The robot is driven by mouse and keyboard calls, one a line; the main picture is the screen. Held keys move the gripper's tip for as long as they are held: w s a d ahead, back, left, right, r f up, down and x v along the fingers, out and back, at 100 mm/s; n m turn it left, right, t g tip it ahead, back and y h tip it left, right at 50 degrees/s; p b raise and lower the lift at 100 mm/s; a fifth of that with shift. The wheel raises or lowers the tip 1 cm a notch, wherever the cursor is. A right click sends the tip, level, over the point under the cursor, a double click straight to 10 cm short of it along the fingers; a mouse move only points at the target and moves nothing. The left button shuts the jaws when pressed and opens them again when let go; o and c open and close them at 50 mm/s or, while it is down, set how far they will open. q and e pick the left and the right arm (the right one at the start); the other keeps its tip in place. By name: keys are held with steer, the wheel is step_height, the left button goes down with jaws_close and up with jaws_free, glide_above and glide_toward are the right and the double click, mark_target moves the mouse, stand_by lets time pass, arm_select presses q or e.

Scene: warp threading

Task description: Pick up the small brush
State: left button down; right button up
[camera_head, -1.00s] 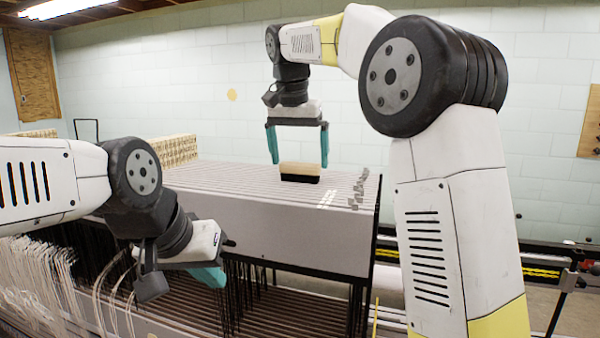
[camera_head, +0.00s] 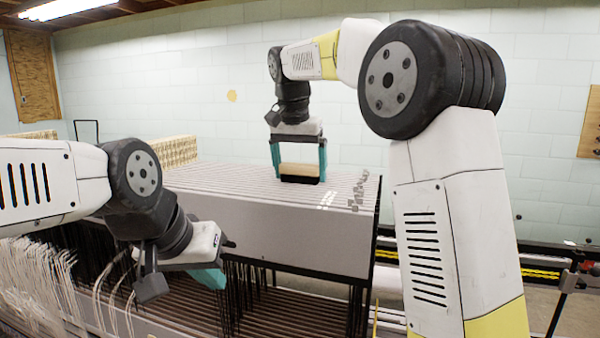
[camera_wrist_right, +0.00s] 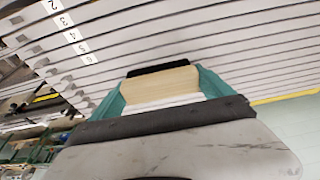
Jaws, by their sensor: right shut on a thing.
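The small brush (camera_head: 300,169) has a light wooden back and black bristles. It sits on the slatted top of the grey loom unit (camera_head: 290,235). My right gripper (camera_head: 299,172) is over it with its teal fingers closed on the brush's two ends. In the right wrist view the brush (camera_wrist_right: 161,85) lies between the teal fingers, its black bristle side away from the palm. My left gripper (camera_head: 208,278) is in front of the loom at the lower left, away from the brush. Its fingers overlap, so its opening does not show.
Small grey metal pieces (camera_head: 358,190) and white number labels lie at the right end of the slatted top. Pale threads (camera_head: 40,280) hang at the lower left. Dark hanging wires fill the space below the grey unit. The slatted top left of the brush is clear.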

mark_target(300, 164)
steer(key=shift+r, duration=0.1)
steer(key=shift+r, duration=1.75)
steer(key=s+r, duration=0.1)
steer(key=s, duration=1.5)
steer(key=shift+d+r, duration=0.15)
steer(key=shift+d, duration=0.3)
steer(key=o, duration=0.7)
steer(key=c, duration=0.3)
steer(key=shift+s, duration=0.1)
steer(key=shift+c, duration=0.2)
